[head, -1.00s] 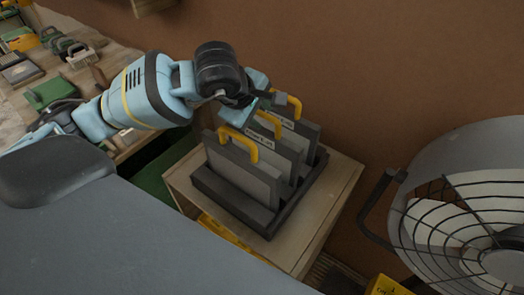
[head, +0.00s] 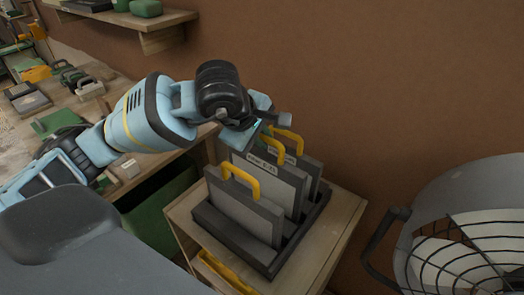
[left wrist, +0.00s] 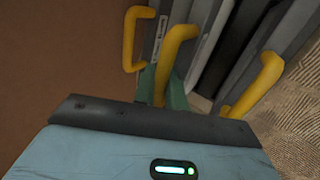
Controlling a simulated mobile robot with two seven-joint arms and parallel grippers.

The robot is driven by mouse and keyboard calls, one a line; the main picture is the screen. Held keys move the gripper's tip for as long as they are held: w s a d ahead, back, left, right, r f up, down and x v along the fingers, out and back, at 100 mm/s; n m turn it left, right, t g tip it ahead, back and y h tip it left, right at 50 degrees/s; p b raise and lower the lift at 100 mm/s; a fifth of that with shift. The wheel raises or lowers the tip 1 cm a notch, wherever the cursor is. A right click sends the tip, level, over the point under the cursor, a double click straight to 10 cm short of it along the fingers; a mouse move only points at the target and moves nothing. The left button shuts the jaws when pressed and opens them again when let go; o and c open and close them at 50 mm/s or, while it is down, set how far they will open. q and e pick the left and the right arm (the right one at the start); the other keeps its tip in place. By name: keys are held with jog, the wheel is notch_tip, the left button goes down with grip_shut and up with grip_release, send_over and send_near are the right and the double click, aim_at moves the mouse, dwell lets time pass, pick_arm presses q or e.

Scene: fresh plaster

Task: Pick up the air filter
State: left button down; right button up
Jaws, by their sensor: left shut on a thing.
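Three grey air filters with yellow handles stand in a dark slotted rack (head: 262,264): a front one (head: 243,212), a middle one (head: 268,182) with a white label, and a back one (head: 312,172). My left gripper (head: 264,135) is shut on the middle filter's handle; the left wrist view shows that handle (left wrist: 178,45) between the green fingers (left wrist: 162,88). The middle filter stands higher than the front one, raised in its slot. Its lower edge is hidden behind the front filter. My right gripper is not in view.
The rack sits on a wooden cabinet (head: 328,238) against a brown wall. A large fan (head: 455,235) stands to the right. A workbench (head: 100,105) with tools and a wall shelf (head: 160,25) are at the left.

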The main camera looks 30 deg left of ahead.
pick_arm(q)
notch_tip(320, 180, up, 6)
jog(key=shift+r, duration=0.25)
dwell(1.4)
